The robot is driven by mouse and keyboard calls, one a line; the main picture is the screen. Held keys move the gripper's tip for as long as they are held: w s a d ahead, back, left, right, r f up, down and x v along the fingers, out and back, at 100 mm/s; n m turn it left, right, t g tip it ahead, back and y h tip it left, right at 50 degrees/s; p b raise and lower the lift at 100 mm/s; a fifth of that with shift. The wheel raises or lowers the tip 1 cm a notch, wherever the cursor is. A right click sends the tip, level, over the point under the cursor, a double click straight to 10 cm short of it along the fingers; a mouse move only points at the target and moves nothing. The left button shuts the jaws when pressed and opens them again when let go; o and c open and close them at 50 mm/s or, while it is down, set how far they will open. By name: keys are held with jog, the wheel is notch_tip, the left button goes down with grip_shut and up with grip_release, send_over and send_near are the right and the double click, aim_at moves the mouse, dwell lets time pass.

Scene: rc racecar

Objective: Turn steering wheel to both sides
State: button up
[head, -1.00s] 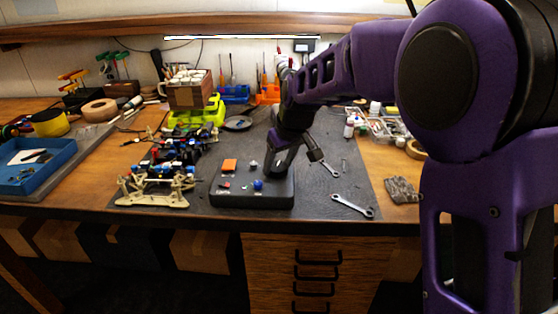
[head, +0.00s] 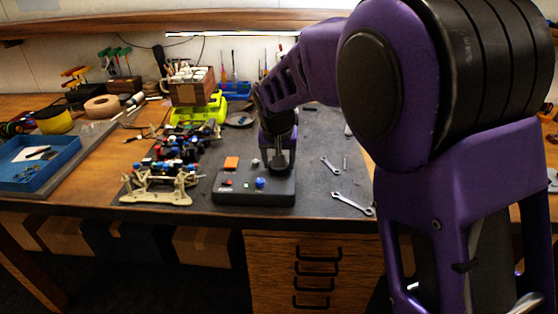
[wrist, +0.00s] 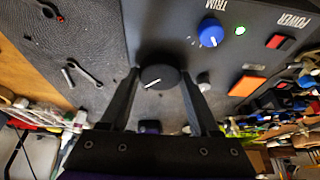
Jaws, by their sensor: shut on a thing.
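A dark control box (head: 228,198) lies flat on the mat near the bench front. In the wrist view its round black knob (wrist: 158,76), with a white pointer mark, sits between the two fingers of my gripper (wrist: 161,84). The fingers are shut on the knob from both sides. In the head view my gripper (head: 277,165) points down at the right rear of the box and hides the knob. The RC car (head: 160,184), with a cream front frame, stands on the mat just left of the box.
The box also carries a blue trim knob (wrist: 211,33), a red power switch (wrist: 277,41) and an orange square (wrist: 247,86). Wrenches (head: 352,203) lie to its right. A blue tray (head: 38,165) is at far left.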

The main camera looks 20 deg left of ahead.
dwell(0.4)
jog(key=o, duration=1.4)
jog(key=shift+c, duration=0.2)
jog(key=shift+r, duration=0.1)
jog(key=p+v, duration=0.2)
jog(key=v, duration=1.5)
jog(key=shift+s, duration=0.2)
